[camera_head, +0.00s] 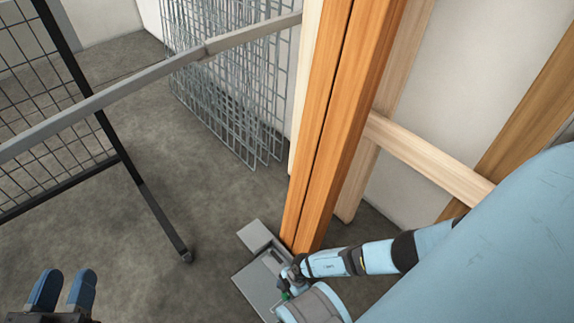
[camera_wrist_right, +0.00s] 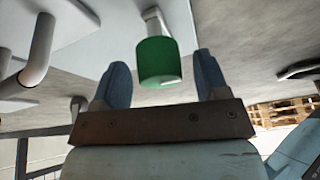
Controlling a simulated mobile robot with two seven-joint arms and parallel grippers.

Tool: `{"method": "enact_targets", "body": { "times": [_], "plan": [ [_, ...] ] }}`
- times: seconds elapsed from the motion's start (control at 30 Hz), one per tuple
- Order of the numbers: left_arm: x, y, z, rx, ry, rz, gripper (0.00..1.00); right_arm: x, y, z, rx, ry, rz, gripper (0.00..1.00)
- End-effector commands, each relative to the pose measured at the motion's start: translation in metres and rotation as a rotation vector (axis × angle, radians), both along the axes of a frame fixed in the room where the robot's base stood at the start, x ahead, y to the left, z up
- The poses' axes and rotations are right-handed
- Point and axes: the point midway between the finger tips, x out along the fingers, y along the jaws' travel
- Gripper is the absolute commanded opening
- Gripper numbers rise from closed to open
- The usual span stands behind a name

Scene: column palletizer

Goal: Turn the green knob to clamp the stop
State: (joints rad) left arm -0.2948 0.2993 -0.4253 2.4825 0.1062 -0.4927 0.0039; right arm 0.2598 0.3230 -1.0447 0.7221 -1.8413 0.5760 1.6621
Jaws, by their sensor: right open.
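The green knob (camera_wrist_right: 158,61) shows large in the right wrist view, on the end of a short pale shaft. My right gripper (camera_wrist_right: 160,82) is open, with one blue finger on each side of the knob and a visible gap to both. In the head view only a small bit of the green knob (camera_head: 285,295) shows beside my right arm, by the grey base plate (camera_head: 262,284) at the foot of the orange wooden column. The right fingers are hidden there. The stop cannot be made out clearly. My left gripper (camera_head: 61,290) is open and empty at the lower left.
The orange column (camera_head: 335,120) stands beside my right arm. A grey rail (camera_head: 130,92) crosses the upper left, with a black mesh panel (camera_head: 50,120) and wire mesh (camera_head: 225,90) nearby. Wooden pallets (camera_wrist_right: 285,112) show in the right wrist view. Floor between left gripper and plate is clear.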

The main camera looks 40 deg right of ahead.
Motion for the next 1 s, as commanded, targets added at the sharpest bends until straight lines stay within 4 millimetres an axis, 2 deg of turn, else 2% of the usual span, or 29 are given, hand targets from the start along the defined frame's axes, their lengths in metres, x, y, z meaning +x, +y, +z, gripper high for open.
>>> {"method": "enact_targets", "body": {
  "times": [0.1,0.37,0.47,0.67,0.7,1.0],
  "plan": [
    [0.0019,0.0014,0.0000,0.016,-0.029,0.002,0.40,0.0003,0.0018,-0.0057,0.000,-0.001,0.000,0.68],
    [0.0024,0.0016,0.0019,0.020,-0.036,0.002,0.40,0.0002,0.0023,-0.0052,0.000,-0.001,0.000,0.68],
    [0.0024,0.0015,0.0018,0.020,-0.036,0.002,0.40,0.0002,0.0023,-0.0052,0.000,-0.001,0.000,0.49],
    [0.0023,0.0014,0.0018,0.019,-0.035,0.001,0.40,0.0000,0.0023,-0.0053,0.000,0.000,0.000,0.03],
    [0.0023,0.0013,0.0018,0.019,-0.035,0.001,0.40,0.0000,0.0023,-0.0053,0.000,0.000,0.000,0.01],
    [0.0010,0.0007,0.0055,0.009,-0.018,-0.002,0.40,-0.0052,0.0061,-0.0039,0.002,0.000,-0.010,0.01]
  ]
}}
